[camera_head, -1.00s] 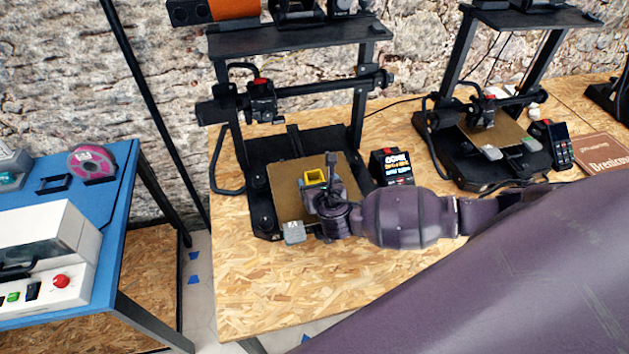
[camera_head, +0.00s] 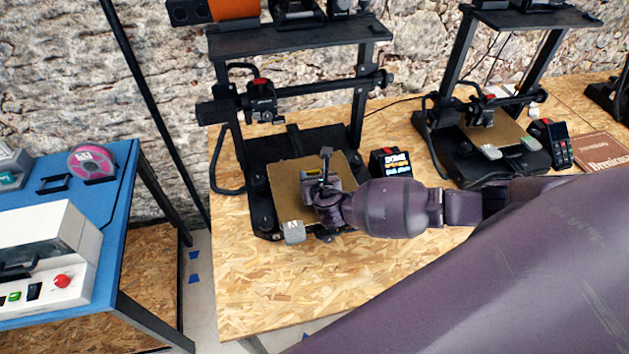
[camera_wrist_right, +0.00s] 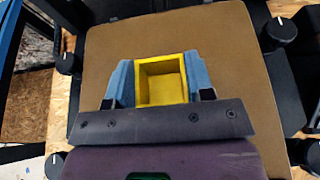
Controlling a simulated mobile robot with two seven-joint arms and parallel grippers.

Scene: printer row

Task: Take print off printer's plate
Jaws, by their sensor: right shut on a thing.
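The print is a small yellow open-topped square box (camera_wrist_right: 162,80), seen in the right wrist view over the brown build plate (camera_wrist_right: 225,45). My right gripper (camera_wrist_right: 160,72) is shut on it, with a blue-padded finger against each side. In the head view only a bit of the yellow print (camera_head: 311,171) shows past my right gripper (camera_head: 316,184), which is over the plate (camera_head: 283,178) of the near printer (camera_head: 285,142). I cannot tell whether the print's underside touches the plate. My left gripper is not in view.
The printer's print head (camera_head: 262,98) and crossbar are behind and above. A small screen (camera_head: 391,163) stands to the right, and a second printer (camera_head: 490,145) beyond. The wooden table's front (camera_head: 270,290) is clear.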

